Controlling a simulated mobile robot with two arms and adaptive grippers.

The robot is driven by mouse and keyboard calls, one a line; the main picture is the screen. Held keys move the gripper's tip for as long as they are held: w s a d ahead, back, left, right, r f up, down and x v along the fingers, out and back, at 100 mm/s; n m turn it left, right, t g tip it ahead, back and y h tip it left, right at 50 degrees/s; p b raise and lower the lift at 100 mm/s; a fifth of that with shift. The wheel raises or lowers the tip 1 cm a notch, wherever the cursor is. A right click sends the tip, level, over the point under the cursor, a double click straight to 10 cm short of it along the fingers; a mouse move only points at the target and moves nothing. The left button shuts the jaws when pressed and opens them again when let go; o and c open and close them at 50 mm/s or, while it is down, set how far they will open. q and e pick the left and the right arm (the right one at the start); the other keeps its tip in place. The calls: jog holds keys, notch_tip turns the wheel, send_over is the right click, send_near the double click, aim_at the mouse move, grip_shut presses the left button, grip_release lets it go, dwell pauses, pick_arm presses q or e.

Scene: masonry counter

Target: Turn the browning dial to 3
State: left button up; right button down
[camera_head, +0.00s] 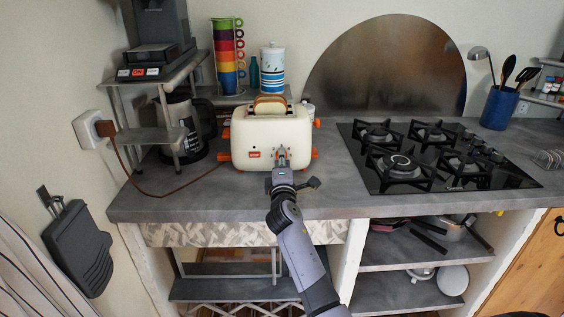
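The cream toaster (240,130) stands upright on the grey counter with its front facing me. It has orange knobs at its sides and a red label at the lower left of its front. Toast (270,99) pokes out of its top slot. My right gripper (283,154) is at the lower middle of the toaster's front, its fingertips at or very near the panel. The fingers look close together, but whether they grip anything is unclear. The browning dial and its setting are hidden or too small to make out. My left gripper is not in view.
A black gas hob (430,180) lies to the right. A brown cord (140,180) runs from the wall plug across the counter. The counter's front left is clear.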

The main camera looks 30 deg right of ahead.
jog(key=c, duration=1.2)
grip_release()
jog(key=shift+c, duration=0.2)
jog(key=shift+s, duration=0.1)
jog(key=v, duration=1.2)
jog(key=shift+f, duration=0.1)
